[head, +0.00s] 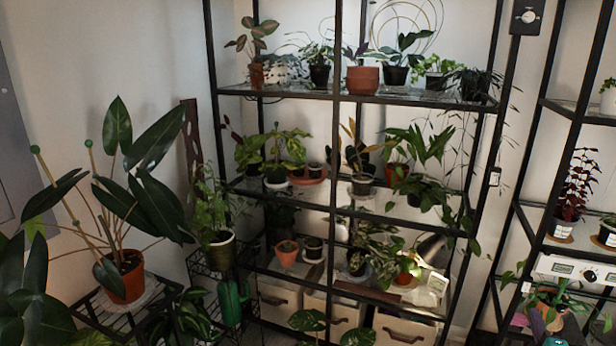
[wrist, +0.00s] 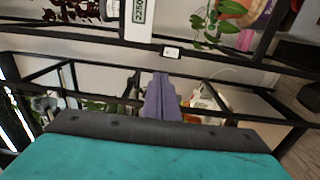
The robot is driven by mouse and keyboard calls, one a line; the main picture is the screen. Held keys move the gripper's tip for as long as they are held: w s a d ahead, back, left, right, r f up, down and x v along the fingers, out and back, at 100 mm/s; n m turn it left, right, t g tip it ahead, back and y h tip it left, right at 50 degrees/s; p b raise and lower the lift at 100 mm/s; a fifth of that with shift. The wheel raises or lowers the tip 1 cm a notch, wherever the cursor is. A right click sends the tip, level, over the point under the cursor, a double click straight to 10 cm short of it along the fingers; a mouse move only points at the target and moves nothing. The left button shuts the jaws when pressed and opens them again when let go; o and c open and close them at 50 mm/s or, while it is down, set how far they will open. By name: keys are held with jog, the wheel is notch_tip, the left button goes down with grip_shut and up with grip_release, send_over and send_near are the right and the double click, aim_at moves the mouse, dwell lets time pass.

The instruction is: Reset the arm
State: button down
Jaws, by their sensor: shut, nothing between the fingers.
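My gripper (wrist: 160,82) shows in the wrist view as purple fingers closed together, above a dark grey band and a teal body. Nothing is held between the fingers. In the head view, only a small purple and teal part of my arm's end shows at the bottom right edge, in front of the right-hand shelf. The fingers point toward black shelf bars and appear apart from them, though the exact gap cannot be told. The rest of my arm is out of view.
A tall black shelf (head: 335,95) holds several potted plants. A second shelf (head: 573,108) at right holds plants and a white device (head: 570,268) near my gripper. A large plant in an orange pot (head: 123,283) stands at left on a black wire stand.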

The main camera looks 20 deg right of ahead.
jog(key=w+a+f+n+t+y, duration=0.15)
jog(key=w+a+f+y, duration=0.25)
jog(key=w+a, duration=0.75)
jog(key=w+a+f+n+t+y, duration=0.1)
jog(key=w+a+f+n+y, duration=0.2)
jog(key=w+a, duration=0.85)
jog(key=w+a+f+m+g+y, duration=0.15)
jog(key=w+a+f, duration=0.25)
jog(key=a+f, duration=0.45)
jog(key=w+a+f+m+g+y, duration=0.1)
jog(key=w+a+f+m+g, duration=0.15)
jog(key=a+f, duration=0.65)
jog(key=s+a+f+m+g+p, duration=0.15)
jog(key=s+a+f+g, duration=0.25)
jog(key=s+a+f, duration=0.4)
jog(key=s+a+f+m+g, duration=0.35)
jog(key=s+a+f, duration=0.3)
jog(key=a, duration=0.35)
jog(key=s+a+m+g, duration=0.2)
jog(key=s+g, duration=0.1)
jog(key=s, duration=0.4)
jog(key=s+a+m+g+y, duration=0.1)
jog(key=s+a+g, duration=0.1)
jog(key=s+g, duration=0.2)
jog(key=s+a+m+g+y, duration=0.1)
jog(key=s+m+g, duration=0.1)
jog(key=s, duration=0.8)
jog(key=shift+s+a+f+m+g, duration=0.3)
jog(key=shift+a+m+g, duration=0.1)
jog(key=shift+g, duration=0.4)
